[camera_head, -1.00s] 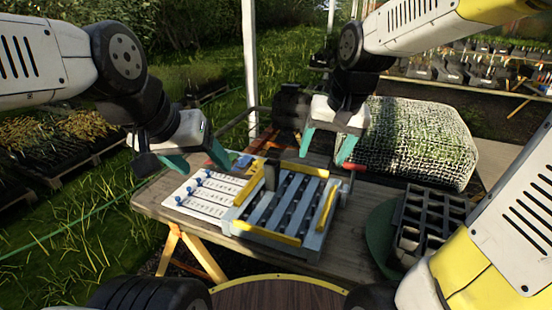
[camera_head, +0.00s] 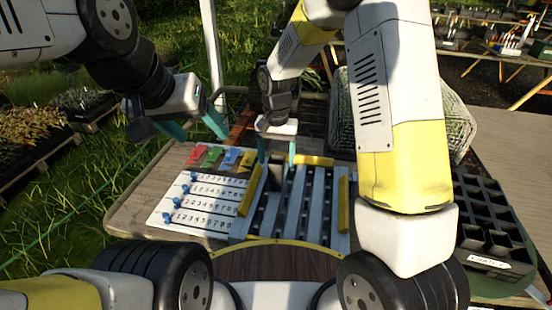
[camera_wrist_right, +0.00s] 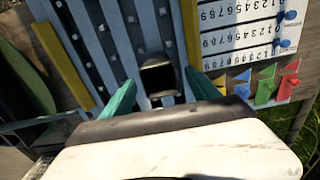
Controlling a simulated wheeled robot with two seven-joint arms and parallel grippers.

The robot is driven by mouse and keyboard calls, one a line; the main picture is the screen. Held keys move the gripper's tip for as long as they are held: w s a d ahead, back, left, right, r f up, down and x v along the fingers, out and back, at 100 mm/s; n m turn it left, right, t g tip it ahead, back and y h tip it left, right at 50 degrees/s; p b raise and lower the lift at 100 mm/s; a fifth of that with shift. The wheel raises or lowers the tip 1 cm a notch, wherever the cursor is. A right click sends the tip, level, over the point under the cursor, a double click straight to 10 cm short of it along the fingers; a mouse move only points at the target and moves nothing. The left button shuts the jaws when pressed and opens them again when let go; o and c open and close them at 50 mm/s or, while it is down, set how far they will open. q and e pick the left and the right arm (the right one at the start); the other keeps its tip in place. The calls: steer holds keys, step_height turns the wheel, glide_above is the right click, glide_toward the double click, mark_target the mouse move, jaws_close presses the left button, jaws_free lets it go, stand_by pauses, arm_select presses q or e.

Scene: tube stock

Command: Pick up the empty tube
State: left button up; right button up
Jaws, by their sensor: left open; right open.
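The tube looks like a dark, square-mouthed upright piece (camera_head: 276,177) standing in the slatted grey-blue rack (camera_head: 318,205). In the right wrist view its open mouth (camera_wrist_right: 158,76) shows between the fingertips; its inside is dark and I cannot see the bottom. My right gripper (camera_head: 277,153) is open over the tube, with one teal finger to each side; it also shows in the wrist view (camera_wrist_right: 163,92). I cannot tell whether the fingers touch it. My left gripper (camera_head: 194,126) is open and empty above the left back of the table.
A white numbered board (camera_head: 203,203) with blue pegs lies left of the rack. Red, green, blue and orange tags (camera_head: 214,156) lie behind it. Yellow bars (camera_head: 344,204) edge the rack. A dark celled crate (camera_head: 490,225) stands at the right; a mesh bundle (camera_head: 450,125) is behind my right arm.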

mark_target(277, 169)
step_height(277, 169, down, 5)
steer(key=shift+r, duration=0.15)
steer(key=c, duration=1.4)
